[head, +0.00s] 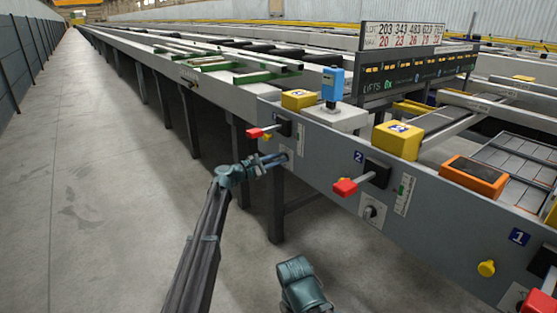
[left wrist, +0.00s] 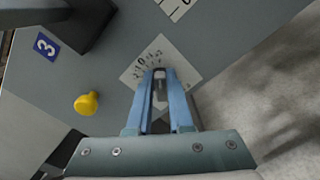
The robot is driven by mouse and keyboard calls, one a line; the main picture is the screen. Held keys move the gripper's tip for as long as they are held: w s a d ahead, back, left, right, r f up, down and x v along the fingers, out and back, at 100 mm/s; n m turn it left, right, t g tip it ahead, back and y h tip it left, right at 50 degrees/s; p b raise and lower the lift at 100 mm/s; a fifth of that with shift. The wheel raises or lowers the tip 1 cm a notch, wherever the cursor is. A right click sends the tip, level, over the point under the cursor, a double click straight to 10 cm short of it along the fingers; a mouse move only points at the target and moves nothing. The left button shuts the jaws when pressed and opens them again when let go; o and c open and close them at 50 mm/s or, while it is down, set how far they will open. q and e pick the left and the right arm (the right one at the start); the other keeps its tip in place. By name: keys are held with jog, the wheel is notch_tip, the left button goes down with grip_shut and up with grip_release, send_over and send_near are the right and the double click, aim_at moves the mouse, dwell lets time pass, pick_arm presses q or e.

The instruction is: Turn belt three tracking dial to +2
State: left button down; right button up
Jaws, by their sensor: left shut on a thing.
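The belt three tracking dial (left wrist: 159,88) is a small grey knob on a white scale plate (left wrist: 135,73), seen in the left wrist view. A 0 shows on the scale; the smaller marks are hard to read. My left gripper (left wrist: 160,78) is shut on the dial, with its two blue fingers on either side of it. The fingers hide part of the knob, and I cannot read its setting. In the head view my left gripper (head: 282,160) reaches the panel below the belt three red lever (head: 256,133). My right gripper's fingers are not in view.
A yellow knob (left wrist: 87,103) and a blue 3 label (left wrist: 46,44) are near the dial. Belt two's red lever (head: 346,187) and dial (head: 371,212) lie to the right on the grey panel (head: 325,160). The floor (head: 100,200) at left is clear.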

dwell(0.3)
pick_arm(q)
jog(key=c, duration=0.8)
grip_release()
jog(key=v, duration=1.4)
jog(key=shift+d, duration=0.15)
